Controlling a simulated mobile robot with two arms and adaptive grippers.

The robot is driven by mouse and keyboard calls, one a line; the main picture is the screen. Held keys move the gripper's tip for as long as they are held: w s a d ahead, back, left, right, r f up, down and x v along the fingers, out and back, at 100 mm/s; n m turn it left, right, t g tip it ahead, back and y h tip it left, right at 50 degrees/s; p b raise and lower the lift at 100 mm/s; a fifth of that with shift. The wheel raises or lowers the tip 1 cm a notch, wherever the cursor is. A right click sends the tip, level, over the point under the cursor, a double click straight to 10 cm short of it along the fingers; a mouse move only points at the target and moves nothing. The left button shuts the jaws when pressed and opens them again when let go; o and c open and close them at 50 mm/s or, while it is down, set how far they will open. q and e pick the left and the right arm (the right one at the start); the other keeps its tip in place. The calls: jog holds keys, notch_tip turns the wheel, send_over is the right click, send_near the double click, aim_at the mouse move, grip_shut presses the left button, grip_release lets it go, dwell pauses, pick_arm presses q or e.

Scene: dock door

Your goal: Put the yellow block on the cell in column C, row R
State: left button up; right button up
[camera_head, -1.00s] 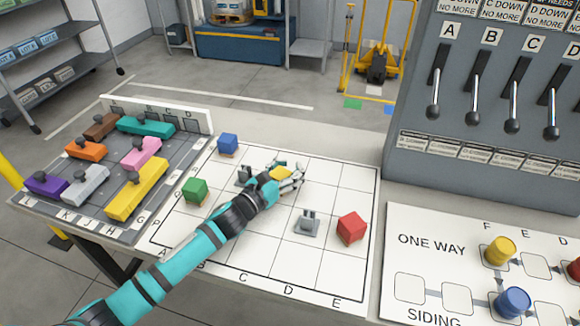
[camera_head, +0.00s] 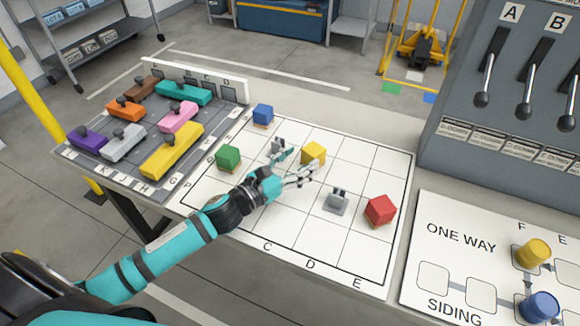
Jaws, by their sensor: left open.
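The yellow block (camera_head: 314,153) stands upright on the white grid board (camera_head: 290,238), toward its back, apparently in column C. Its row letter is hidden. Letters C, D and E show along the front edge. My left gripper (camera_head: 298,162) is open, with its fingers spread just in front and to the left of the yellow block. The block shows clear beyond the fingers; whether a fingertip still touches it I cannot tell. My right gripper is not in view.
A green block (camera_head: 228,158), blue block (camera_head: 263,114), red block (camera_head: 380,211) and grey pieces (camera_head: 337,200) (camera_head: 278,146) stand on the board. A tray of coloured sliding blocks (camera_head: 172,150) is left, a lever panel (camera_head: 500,130) right, a ONE WAY board (camera_head: 455,262) front right.

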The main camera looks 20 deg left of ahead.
pick_arm(q)
jog(key=shift+v, duration=1.45)
